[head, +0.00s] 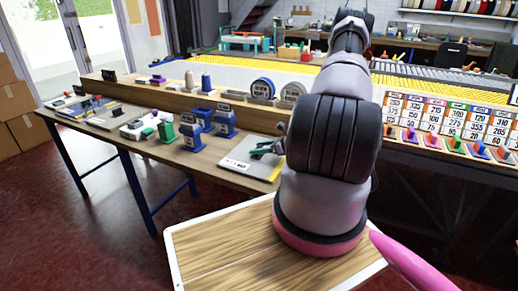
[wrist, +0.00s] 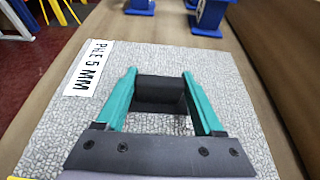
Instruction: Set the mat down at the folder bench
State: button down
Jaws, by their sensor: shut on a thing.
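The mat (wrist: 238,100) is a grey pebbled square with a white label reading "PILE 5 MM" in the wrist view. It also shows in the head view (head: 240,158), at the near right end of a long wooden bench (head: 200,158). My gripper (wrist: 160,84) has teal fingers on either side of a dark block (wrist: 160,98) that stands on the mat, and is shut on it. In the head view my gripper (head: 264,148) is partly hidden by my arm. The mat is over the bench top; I cannot tell whether it touches.
A raised shelf with spools (head: 206,81) runs along the bench's back. A price board (head: 440,118) with coloured clips stands at right. Cardboard boxes (head: 22,122) are at far left.

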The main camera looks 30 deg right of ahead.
jog(key=shift+f, duration=0.1)
grip_release()
